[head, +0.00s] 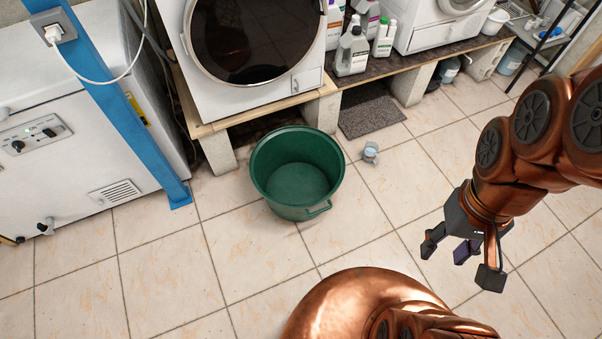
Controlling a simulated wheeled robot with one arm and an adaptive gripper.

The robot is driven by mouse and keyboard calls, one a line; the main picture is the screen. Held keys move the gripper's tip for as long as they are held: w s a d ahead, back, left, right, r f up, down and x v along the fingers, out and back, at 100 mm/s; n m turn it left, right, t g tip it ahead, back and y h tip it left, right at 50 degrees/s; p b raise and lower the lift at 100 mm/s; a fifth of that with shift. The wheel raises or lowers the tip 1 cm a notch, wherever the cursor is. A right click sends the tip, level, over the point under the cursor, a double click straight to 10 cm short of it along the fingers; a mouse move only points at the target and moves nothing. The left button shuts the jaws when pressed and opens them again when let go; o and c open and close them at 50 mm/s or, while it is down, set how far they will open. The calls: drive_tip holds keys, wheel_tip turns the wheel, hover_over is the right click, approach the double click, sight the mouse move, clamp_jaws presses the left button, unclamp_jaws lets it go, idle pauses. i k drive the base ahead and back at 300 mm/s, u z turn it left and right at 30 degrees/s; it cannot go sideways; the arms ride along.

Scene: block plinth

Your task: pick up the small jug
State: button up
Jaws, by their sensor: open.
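A small light grey-blue item (370,153), which looks like the small jug, stands on the tiled floor just right of the green tub. It is too small in the picture to make out its handle or spout. My gripper (466,262) is open and empty at the right, above the floor. It is well apart from the small item, nearer to me and to its right.
A green tub (266,176) stands on the floor in the middle. Behind it a washing machine (310,80) and several bottles (352,52) rest on a plank over block supports (409,86). A grey mat (371,117) lies beneath. Tiles in front are clear.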

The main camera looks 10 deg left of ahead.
sight(371, 149)
drive_tip(key=z, duration=0.15)
drive_tip(key=k, duration=0.4)
drive_tip(key=u, duration=1.1)
drive_tip(key=i, duration=1.5)
drive_tip(key=z, duration=0.3)
